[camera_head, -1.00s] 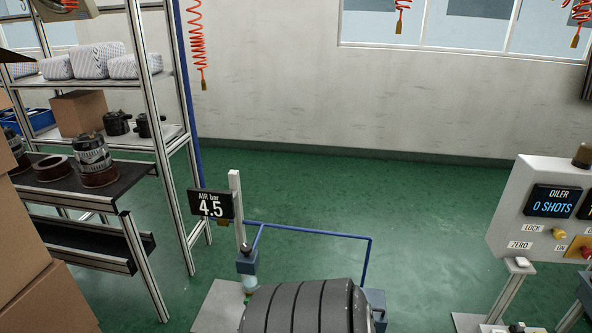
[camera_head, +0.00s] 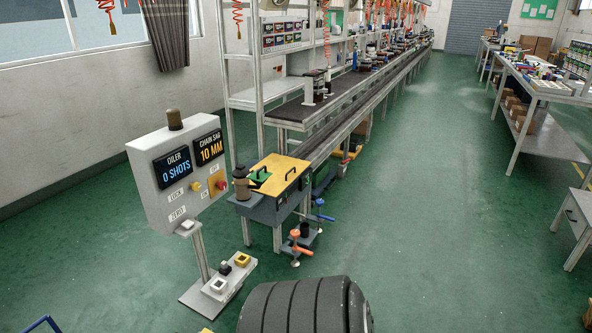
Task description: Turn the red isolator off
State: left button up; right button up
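The red isolator (camera_head: 221,185) is a small red knob on a yellow plate at the right part of the grey control panel (camera_head: 150,204), left of centre in the head view. Small labels sit beside it, one of which seems to read ON. The knob is too small to tell its exact position. A yellow knob (camera_head: 196,186) sits to its left, near a LOCK label. Two displays above read OILER 0 SHOTS (camera_head: 172,168) and CHAIN SAG 10 MM (camera_head: 209,148). Neither of my grippers is in view.
A pedestal with several buttons (camera_head: 218,285) stands on the floor below the panel. A machine with a yellow top (camera_head: 275,174) stands right of the panel, at the near end of a long conveyor (camera_head: 340,124). The green floor to the right is open, up to a workbench (camera_head: 540,90).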

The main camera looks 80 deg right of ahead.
aim_at(222, 185)
jog(key=z, duration=2.1)
jog(key=i+l, duration=0.15)
jog(key=l+z, duration=0.05)
